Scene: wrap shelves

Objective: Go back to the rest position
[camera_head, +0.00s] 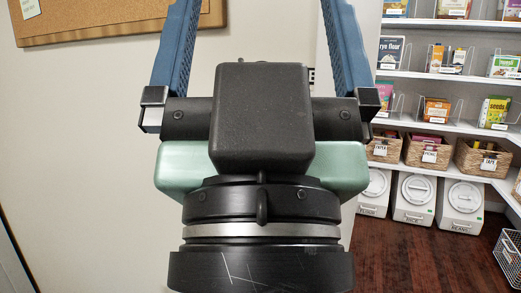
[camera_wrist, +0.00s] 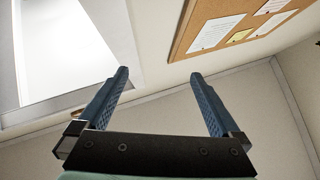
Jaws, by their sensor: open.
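My gripper (camera_head: 258,30) is raised upright close in front of the head camera. Its two blue fingers are wide apart with nothing between them, and the fingertips run out of the top of that view. The wrist view also shows my gripper (camera_wrist: 158,90) open and empty, with wall and ceiling behind it. The gripper body hides part of the wall and shelves' left side in the head view.
Pantry shelves (camera_head: 455,77) stand at the right with boxes, woven baskets (camera_head: 428,151) and white bins (camera_head: 413,198). A wire basket (camera_head: 509,257) is at the lower right. A cork board (camera_head: 100,18) hangs on the left wall. Dark wooden floor (camera_head: 420,265) shows clear.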

